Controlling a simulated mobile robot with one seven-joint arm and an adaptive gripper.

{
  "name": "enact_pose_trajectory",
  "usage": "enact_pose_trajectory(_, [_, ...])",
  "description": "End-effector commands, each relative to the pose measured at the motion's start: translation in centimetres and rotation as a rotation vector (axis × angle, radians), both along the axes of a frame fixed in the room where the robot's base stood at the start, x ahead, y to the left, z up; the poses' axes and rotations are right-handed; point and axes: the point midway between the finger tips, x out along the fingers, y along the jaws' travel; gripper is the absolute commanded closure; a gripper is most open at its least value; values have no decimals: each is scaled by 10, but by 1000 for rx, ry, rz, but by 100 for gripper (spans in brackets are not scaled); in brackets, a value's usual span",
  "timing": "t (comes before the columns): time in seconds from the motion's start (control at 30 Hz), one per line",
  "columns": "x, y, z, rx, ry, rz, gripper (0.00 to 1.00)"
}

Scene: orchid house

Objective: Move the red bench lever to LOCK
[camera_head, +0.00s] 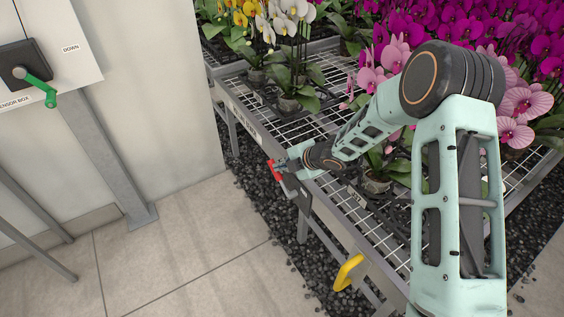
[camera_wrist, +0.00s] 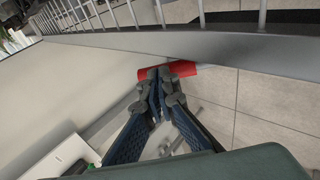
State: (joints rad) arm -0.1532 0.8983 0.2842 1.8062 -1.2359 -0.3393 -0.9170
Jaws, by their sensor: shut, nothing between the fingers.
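The red bench lever (camera_head: 276,170) is on the front edge of the wire-topped bench, at the middle of the head view. In the wrist view its red grip (camera_wrist: 183,70) lies just beyond my fingertips, partly hidden by them. My gripper (camera_head: 283,164) is at the lever, with its fingers together. In the wrist view the fingertips (camera_wrist: 165,74) overlap the red grip; I cannot tell whether they touch it. Nothing shows between the fingers. No LOCK marking is readable in either view.
The bench's front rail (camera_head: 340,237) runs diagonally, with potted orchids standing on the mesh behind it. A yellow handle (camera_head: 348,272) sticks out lower on the bench. A sensor box with a green lever (camera_head: 42,88) is at left. The tiled floor (camera_head: 175,247) between is clear.

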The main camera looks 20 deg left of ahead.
Motion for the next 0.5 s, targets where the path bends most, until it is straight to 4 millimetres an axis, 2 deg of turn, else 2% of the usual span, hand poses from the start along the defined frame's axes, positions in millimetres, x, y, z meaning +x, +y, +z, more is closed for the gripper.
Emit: enact_pose_trajectory(0.5, [7, 9, -12, 2, 1, 1, 100])
